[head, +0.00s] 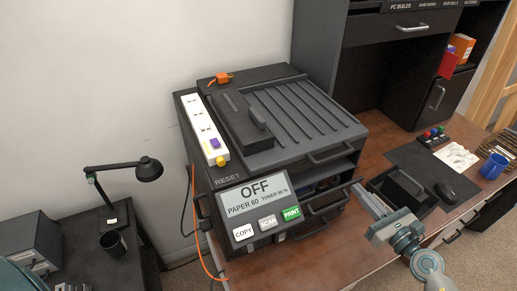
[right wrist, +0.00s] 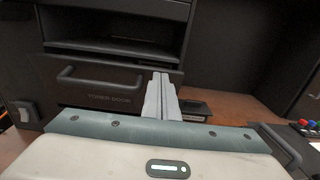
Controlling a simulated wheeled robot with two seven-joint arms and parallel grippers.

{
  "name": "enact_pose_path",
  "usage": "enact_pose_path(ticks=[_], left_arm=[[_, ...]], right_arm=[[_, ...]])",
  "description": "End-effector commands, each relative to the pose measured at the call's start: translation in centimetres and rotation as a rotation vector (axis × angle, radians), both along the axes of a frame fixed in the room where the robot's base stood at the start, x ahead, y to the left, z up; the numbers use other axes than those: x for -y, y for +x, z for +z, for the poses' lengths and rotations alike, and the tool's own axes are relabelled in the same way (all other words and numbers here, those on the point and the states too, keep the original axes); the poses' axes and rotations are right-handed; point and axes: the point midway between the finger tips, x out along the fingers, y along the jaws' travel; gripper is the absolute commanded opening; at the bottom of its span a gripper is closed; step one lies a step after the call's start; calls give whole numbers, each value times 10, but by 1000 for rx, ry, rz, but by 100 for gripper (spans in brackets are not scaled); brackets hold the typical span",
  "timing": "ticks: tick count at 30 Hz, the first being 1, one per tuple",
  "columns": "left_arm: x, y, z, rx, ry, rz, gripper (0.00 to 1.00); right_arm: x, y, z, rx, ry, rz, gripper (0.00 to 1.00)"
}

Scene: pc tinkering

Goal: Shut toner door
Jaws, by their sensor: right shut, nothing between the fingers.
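The black printer (head: 262,170) stands on the wooden desk, with its sloped panel reading "OFF". The toner door (right wrist: 98,78), a dark front panel with a bar handle (right wrist: 98,73) and the words "TONER DOOR", fills the left of the right wrist view. In the head view its front is partly hidden by the sloped panel, and I cannot tell exactly how far it stands open. My right gripper (head: 357,187) is shut and empty at the printer's front right. Its fingers (right wrist: 160,92) overlap the door's right part in the right wrist view; contact is unclear. My left gripper is out of view.
A mouse (head: 446,192), a blue mug (head: 493,166) and a button box (head: 433,137) are farther right. A power strip (head: 204,130) lies on the printer. A lamp (head: 148,168) stands at left.

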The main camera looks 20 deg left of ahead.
Motion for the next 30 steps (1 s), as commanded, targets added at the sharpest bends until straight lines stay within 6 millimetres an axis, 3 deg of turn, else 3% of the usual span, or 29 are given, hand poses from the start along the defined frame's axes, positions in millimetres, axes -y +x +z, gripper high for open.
enact_pose_path(ticks=[30], left_arm=[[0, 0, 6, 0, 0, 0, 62]], right_arm=[[-15, 16, 3, -1, -1, 0, 0]])
